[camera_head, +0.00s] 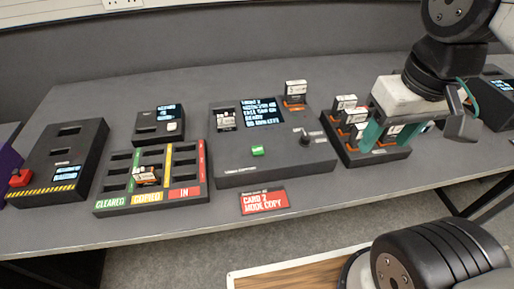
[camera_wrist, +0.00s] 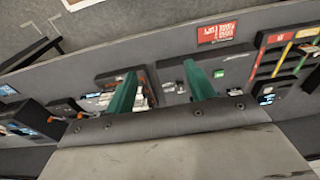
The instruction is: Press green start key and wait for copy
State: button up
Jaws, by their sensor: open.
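The green start key (camera_head: 257,151) sits on the front of the dark copier box (camera_head: 235,170). The box has a lit text screen (camera_head: 262,111), too small to read fully, and a black knob (camera_head: 305,139). One card (camera_head: 226,121) stands at its left and an orange-based card (camera_head: 295,93) at its back right. My gripper (camera_head: 420,126) is open, with green fingers, above the card rack right of the copier, apart from the key. In the wrist view my gripper (camera_wrist: 159,70) shows both fingers spread, with the green key (camera_wrist: 219,73) beyond the right finger.
The card rack (camera_head: 375,157) holds several cards. A red sign reading card 2, mode copy (camera_head: 264,201) is at the table's front edge. Left are a sorting tray (camera_head: 150,207) with one card, a small screen box (camera_head: 158,125) and a box with a red knob (camera_head: 20,178).

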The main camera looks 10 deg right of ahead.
grip_shut()
dwell(1.5)
